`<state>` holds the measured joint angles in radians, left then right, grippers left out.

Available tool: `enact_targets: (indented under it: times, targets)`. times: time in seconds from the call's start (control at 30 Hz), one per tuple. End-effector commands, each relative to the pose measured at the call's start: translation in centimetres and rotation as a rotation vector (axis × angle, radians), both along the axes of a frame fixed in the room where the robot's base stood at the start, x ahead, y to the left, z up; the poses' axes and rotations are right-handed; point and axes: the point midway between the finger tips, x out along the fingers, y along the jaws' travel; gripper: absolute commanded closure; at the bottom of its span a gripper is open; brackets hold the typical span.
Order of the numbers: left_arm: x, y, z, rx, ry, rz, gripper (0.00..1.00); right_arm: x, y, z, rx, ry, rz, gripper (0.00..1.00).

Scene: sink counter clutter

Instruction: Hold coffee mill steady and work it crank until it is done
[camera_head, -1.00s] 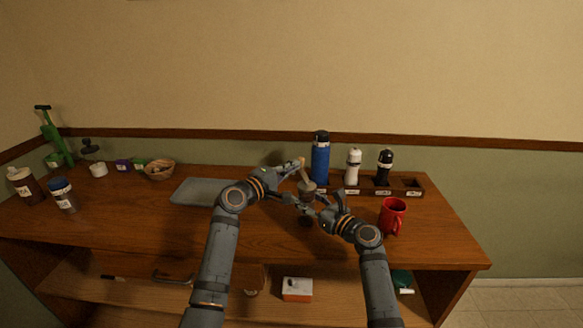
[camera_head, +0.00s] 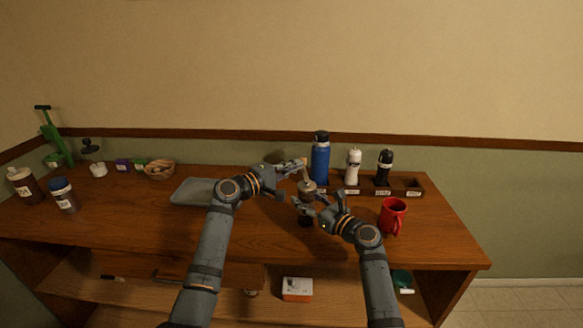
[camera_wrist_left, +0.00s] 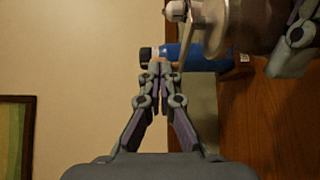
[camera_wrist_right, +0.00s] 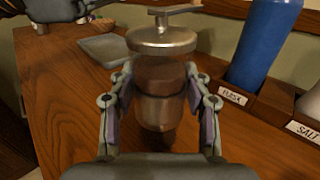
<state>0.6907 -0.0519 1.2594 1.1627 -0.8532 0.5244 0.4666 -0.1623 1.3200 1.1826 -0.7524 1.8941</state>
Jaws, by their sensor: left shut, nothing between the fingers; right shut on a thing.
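The coffee mill (camera_head: 307,187) stands upright near the middle of the counter. In the right wrist view its metal lid and brown body (camera_wrist_right: 160,75) sit between the fingers of my right gripper (camera_wrist_right: 163,92), which is shut on it. The crank arm (camera_wrist_right: 175,9) lies across the top of the mill. My left gripper (camera_head: 300,164) is shut and empty beside the crank's pale handle at the mill's top. In the left wrist view its fingertips (camera_wrist_left: 157,70) meet close to the crank rod (camera_wrist_left: 186,52); whether they touch is unclear. The lower mill is partly hidden.
A blue flask (camera_head: 320,160) stands close behind the mill in a labelled wooden rack (camera_head: 407,194), with white (camera_head: 352,167) and black (camera_head: 384,168) shakers. A red mug (camera_head: 393,217) is at right. A grey tray (camera_head: 188,192) lies left.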

Motion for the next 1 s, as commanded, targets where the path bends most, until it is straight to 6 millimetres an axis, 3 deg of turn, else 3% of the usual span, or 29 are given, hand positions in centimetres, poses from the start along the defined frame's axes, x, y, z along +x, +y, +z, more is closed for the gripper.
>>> enact_targets:
  times: [0.2,0.87,1.0]
  targets:
    - [0.6,-0.5,0.2,-0.004,-0.002,-0.119,1.00,0.0,0.0,-0.1,-0.001,0.001,0.001,0.98]
    - [1.7,-3.8,0.2,-0.004,-0.003,-0.128,1.00,0.0,0.0,-0.1,-0.001,0.001,0.002,0.98]
    - [1.9,-4.5,0.2,-0.001,0.001,-0.210,1.00,0.0,0.0,-0.1,-0.001,0.001,0.002,0.98]
